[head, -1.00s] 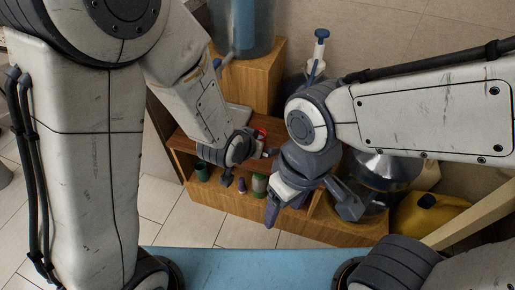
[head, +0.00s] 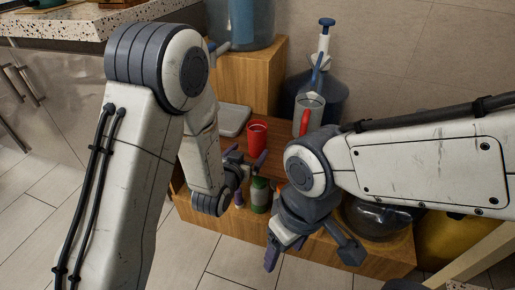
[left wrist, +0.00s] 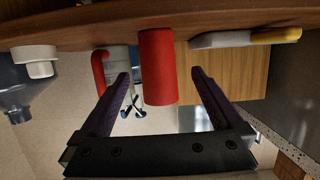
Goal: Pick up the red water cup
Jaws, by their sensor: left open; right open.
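The red cup (head: 257,138) stands upright on the wooden shelf unit. My left gripper (head: 246,161) is open and empty, just in front of the cup with its fingers pointing towards it. In the left wrist view, which is upside down, the red cup (left wrist: 157,70) shows between the two open fingers (left wrist: 160,84), beyond their tips and apart from them. My right gripper (head: 311,251) is open and empty, low in front of the shelf unit and right of the left gripper.
A green bottle (head: 259,194) stands lower down. A blue water jug (head: 250,22) and a pump bottle (head: 326,72) are behind.

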